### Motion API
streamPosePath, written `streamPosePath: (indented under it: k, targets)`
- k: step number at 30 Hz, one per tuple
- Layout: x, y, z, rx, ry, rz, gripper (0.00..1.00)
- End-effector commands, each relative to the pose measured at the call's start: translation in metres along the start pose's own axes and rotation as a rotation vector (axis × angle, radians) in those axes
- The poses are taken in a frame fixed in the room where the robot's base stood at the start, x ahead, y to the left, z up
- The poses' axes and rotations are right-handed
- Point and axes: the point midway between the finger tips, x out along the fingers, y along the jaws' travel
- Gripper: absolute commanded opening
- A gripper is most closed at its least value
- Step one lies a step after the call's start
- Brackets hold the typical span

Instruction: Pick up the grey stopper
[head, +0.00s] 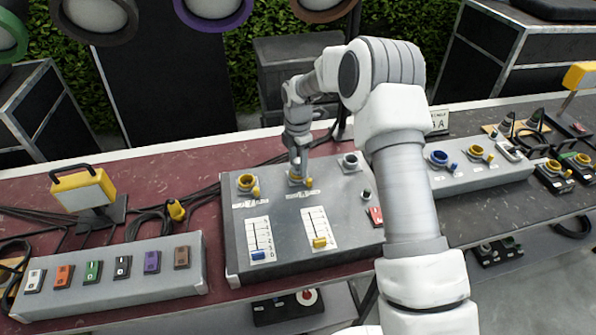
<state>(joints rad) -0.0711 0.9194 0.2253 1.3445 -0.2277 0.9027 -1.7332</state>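My gripper (298,168) points down at the back of the grey control box (286,232), over the middle yellow-ringed socket (293,177). Its fingertips are small here and merge with the socket, so I cannot tell whether they are open or shut, or whether anything is between them. A small grey knob-like piece (367,195), possibly the grey stopper, stands on the right part of the box, right of and nearer than my gripper. A grey-ringed socket (349,160) is behind it, close to my arm. A small yellow piece (309,183) sits beside the middle socket.
A blue slider (258,255) and a yellow slider (320,243) are on the box front. A switch strip (112,278) lies left, a yellow lamp (83,190) behind it. A second box (470,177) with blue and yellow rings stands right, partly behind my arm. Cables run behind the box.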

Motion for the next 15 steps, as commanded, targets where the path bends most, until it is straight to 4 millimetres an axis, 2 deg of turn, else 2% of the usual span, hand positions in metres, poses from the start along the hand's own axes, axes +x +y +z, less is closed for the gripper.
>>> streamPosePath:
  k: [1,8,9,15]
  targets:
    - [-0.0002,0.0,0.0,0.0,0.0,0.0,0.44]
    - [-0.0004,0.0,0.0001,0.0,0.0,0.0,0.03]
    - [-0.0004,0.0001,0.0001,0.0,0.0,0.0,0.0]
    - [-0.0007,0.0001,0.0001,0.0,0.0,0.0,0.0]
